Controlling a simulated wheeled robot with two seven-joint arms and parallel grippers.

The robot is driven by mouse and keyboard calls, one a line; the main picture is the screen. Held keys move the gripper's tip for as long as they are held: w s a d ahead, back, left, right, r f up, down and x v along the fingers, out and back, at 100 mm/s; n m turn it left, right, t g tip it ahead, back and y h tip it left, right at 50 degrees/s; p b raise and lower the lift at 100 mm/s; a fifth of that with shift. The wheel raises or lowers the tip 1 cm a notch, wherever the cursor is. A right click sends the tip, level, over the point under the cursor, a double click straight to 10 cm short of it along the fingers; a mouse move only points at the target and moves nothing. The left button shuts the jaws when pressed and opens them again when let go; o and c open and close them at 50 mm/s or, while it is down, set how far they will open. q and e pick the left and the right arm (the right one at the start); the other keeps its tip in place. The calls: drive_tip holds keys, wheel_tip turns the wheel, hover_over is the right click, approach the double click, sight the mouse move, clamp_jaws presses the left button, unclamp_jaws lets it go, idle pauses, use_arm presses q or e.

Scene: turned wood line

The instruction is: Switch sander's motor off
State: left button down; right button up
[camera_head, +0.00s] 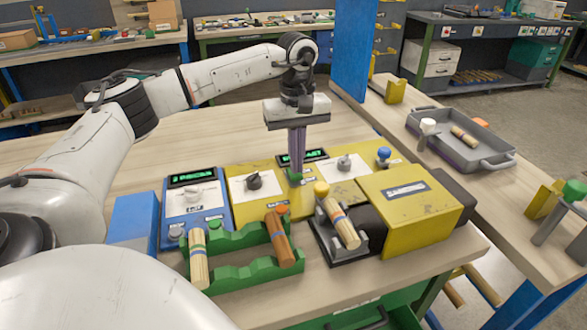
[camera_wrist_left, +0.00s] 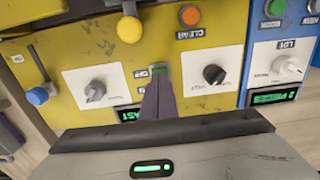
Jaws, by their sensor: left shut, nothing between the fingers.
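The yellow machine (camera_head: 410,207), which looks like the sander, has a yellow control panel (camera_wrist_left: 100,55) on its left part. The panel carries a black knob (camera_wrist_left: 213,75), a grey knob (camera_wrist_left: 95,91), and a small green switch (camera_wrist_left: 158,70) between them; the switch also shows in the head view (camera_head: 295,178). Its label is too small to read surely. My left gripper (camera_head: 297,170) is shut and empty, pointing down with its fingertips at the green switch. Whether they touch it I cannot tell. The lit display (camera_wrist_left: 128,115) is partly hidden by the fingers. My right gripper is not in view.
A yellow knob (camera_wrist_left: 130,28), an orange button (camera_wrist_left: 189,15) and a blue knob (camera_wrist_left: 38,95) stand close by. A blue control box (camera_head: 195,205) is to the left. Green racks (camera_head: 230,240) with turned wood pieces lie in front. A grey tray (camera_head: 465,150) stands right.

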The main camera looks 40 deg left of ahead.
use_arm(q)
drive_tip(key=shift+f+b, duration=0.35)
drive_tip(key=shift+f, duration=0.35)
idle(0.5)
wheel_tip(320, 180, up, 2)
drive_tip(key=shift+r+p, duration=0.15)
drive_tip(key=shift+p, duration=0.95)
drive_tip(key=shift+r+p, duration=0.65)
drive_tip(key=shift+r, duration=0.05)
wheel_tip(320, 180, up, 3)
drive_tip(key=p, duration=0.3)
drive_tip(key=shift+r, duration=0.2)
drive_tip(key=shift+f, duration=0.1)
